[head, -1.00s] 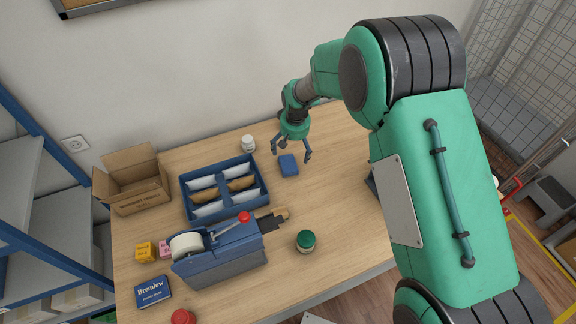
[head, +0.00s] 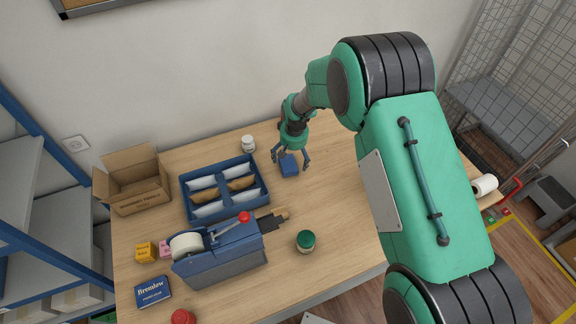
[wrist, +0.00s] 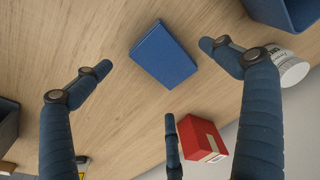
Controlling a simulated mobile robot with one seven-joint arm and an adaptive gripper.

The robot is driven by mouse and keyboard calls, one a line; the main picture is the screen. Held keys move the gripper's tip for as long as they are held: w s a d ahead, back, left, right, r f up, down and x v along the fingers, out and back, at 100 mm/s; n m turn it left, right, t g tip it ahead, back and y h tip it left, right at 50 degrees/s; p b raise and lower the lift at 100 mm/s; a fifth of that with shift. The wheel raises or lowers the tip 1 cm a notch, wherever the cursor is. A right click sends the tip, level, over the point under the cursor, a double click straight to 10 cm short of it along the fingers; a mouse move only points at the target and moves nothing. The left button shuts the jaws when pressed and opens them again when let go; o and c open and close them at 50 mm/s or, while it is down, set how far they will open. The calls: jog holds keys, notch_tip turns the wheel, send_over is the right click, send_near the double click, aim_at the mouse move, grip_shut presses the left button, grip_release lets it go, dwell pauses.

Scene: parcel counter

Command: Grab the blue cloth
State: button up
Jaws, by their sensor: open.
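The blue cloth (head: 289,165) is a small folded block lying flat on the wooden table. It also shows in the wrist view (wrist: 164,55), lying between and a little beyond my fingertips. My gripper (head: 291,158) is just above the cloth, with its fingers spread on either side of it. In the wrist view my gripper (wrist: 157,70) is open and empty, and no finger appears to touch the cloth.
A white jar (head: 248,143) and a blue divided tray (head: 185,205) with packets stand left of the cloth. A tape dispenser (head: 225,258) and a green-lidded jar (head: 305,241) are nearer. A red box (wrist: 202,138) shows in the wrist view.

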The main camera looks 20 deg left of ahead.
aim_at(291, 163)
jog(key=shift+w+a+f, duration=0.1)
jog(key=shift+w+f, duration=0.05)
jog(key=shift+f, duration=0.85)
jog(key=shift+w+a+f, duration=0.1)
jog(key=shift+w+f, duration=0.05)
jog(key=shift+f, duration=0.85)
jog(key=shift+c, duration=0.5)
jog(key=c, duration=1)
